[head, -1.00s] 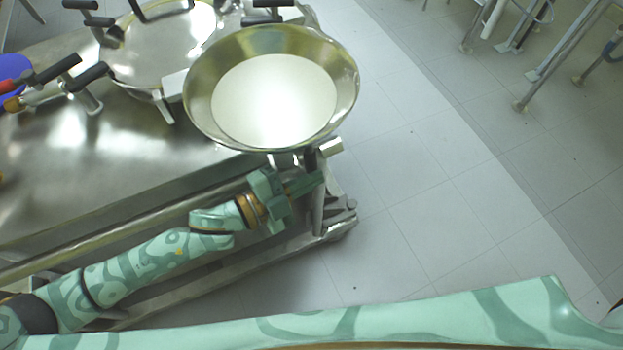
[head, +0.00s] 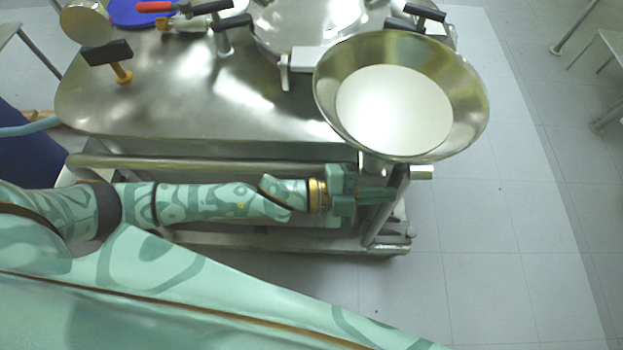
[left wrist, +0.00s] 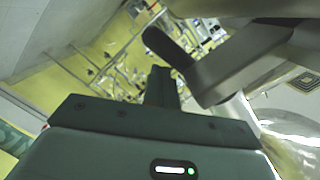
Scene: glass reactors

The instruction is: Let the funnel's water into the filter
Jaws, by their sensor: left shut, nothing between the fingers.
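The wide steel funnel (head: 468,115) stands at the right end of the steel unit in the head view, with a pale, flat round surface inside it. My left gripper (head: 378,194) is just below the funnel's rim, beside its stem, with its fingers shut and empty. In the left wrist view my shut fingers (left wrist: 161,86) are close to a dark lever with a rounded end (left wrist: 172,48); I cannot tell whether they touch. A clear glass vessel (left wrist: 290,150) shows at the lower right there. I cannot make out the filter for certain. My right gripper is out of view.
The steel top (head: 160,100) carries a round lidded opening (head: 310,22) with black-handled clamps, a red-handled valve (head: 155,7) and a blue round thing (head: 130,14). A rail (head: 220,163) runs along its front edge above my left arm. Open tiled floor (head: 500,250) lies to the right.

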